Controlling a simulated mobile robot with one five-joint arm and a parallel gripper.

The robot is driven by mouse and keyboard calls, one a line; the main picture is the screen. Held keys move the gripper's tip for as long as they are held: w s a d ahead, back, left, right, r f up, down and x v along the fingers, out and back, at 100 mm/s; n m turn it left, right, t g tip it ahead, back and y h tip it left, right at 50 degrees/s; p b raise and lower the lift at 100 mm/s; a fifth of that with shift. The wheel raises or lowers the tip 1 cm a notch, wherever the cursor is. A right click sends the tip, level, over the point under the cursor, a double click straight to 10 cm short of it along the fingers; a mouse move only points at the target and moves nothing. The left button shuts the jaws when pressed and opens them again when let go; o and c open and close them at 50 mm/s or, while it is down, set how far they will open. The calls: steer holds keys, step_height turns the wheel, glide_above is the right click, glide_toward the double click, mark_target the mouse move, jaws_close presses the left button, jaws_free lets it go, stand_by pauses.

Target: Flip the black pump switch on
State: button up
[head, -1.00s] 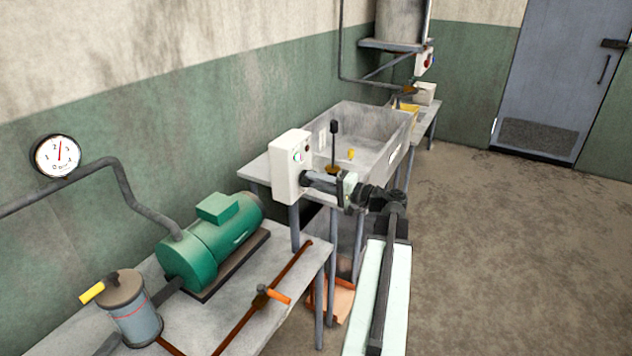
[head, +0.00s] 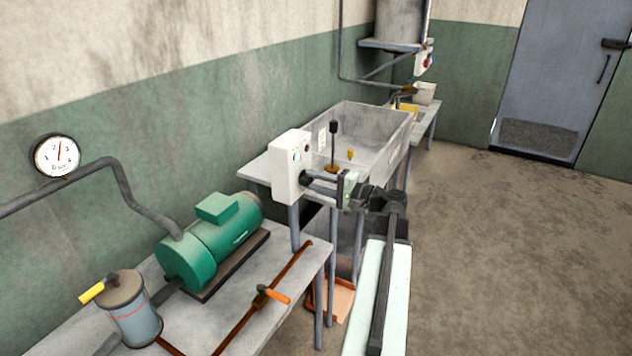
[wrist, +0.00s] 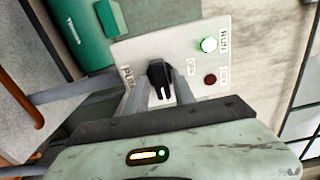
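The RUN lamp (wrist: 209,45) glows bright green-white. In the head view the knob is hidden by my gripper.
A dark red lamp (wrist: 210,79) sits beside the RUN lamp. A green pump motor (head: 212,240) is on the bench at left. A grey sink (head: 385,140) stands behind the box. A gauge (head: 57,156) hangs on the wall. Floor at right is clear.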

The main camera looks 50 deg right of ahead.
steer(key=shift+o, duration=0.2)
steer(key=shift+s, duration=0.1)
steer(key=v, duration=0.7)
steer(key=shift+s, duration=0.3)
steer(key=shift+d, duration=0.1)
